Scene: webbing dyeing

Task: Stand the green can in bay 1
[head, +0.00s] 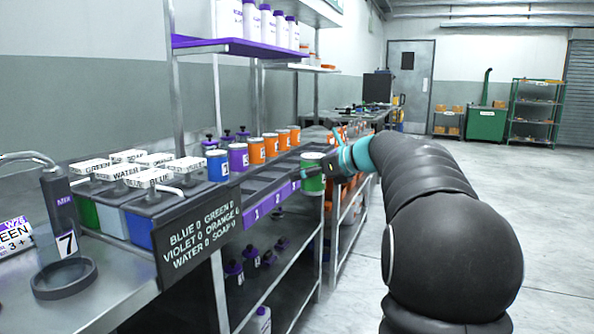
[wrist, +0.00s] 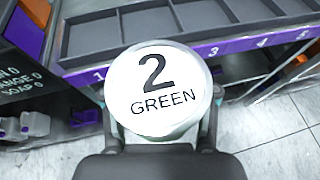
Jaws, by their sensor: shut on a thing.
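The green can (head: 312,172) is in my gripper (head: 325,165), upright, in front of the purple-edged bay tray. In the wrist view its white lid (wrist: 152,88) reads "2 GREEN", and the gripper fingers (wrist: 160,122) sit on either side of it. The can is outside the tray's front edge and hides part of it, including the label between 1 and 3. Bay 1 (head: 250,197) is at the near left end of the tray, above the purple label 1; it looks empty. It also shows in the wrist view (wrist: 88,42), up and left of the lid.
A blue can (head: 217,166), a violet can (head: 238,158) and several orange cans (head: 271,145) stand behind the tray. Lidded dye tanks (head: 110,205) and a dark count sign (head: 200,232) are at the left. Purple-capped bottles (head: 234,268) stand on the lower shelf. The floor at right is clear.

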